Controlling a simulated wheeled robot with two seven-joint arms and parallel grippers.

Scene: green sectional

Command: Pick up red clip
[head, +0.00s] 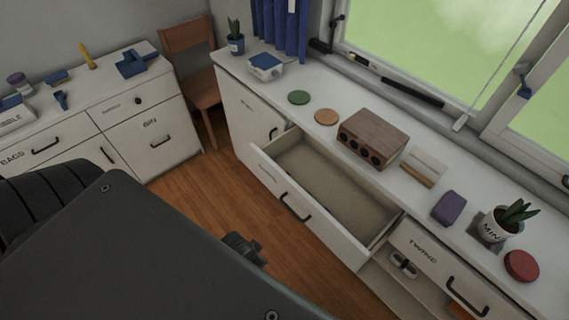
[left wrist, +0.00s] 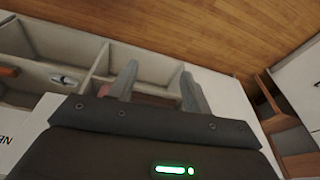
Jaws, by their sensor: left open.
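I cannot make out a red clip for certain in either view. A dull reddish patch (left wrist: 152,99) shows between and behind the fingers in the left wrist view, partly hidden by the gripper; I cannot tell what it is. My left gripper (left wrist: 159,80) is open, its two grey fingers apart with nothing clearly held, in front of the cabinet's open compartments (left wrist: 60,42). In the head view my dark left arm covers the lower left. My right gripper is in neither view.
The counter holds a wooden block with round holes (head: 373,138), a purple block (head: 449,207), a potted plant (head: 497,227) and a red round object (head: 521,265). Below are a TWINE drawer (head: 440,262) and open shelves. A chair (head: 190,50) stands between the cabinets. Wooden floor is clear.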

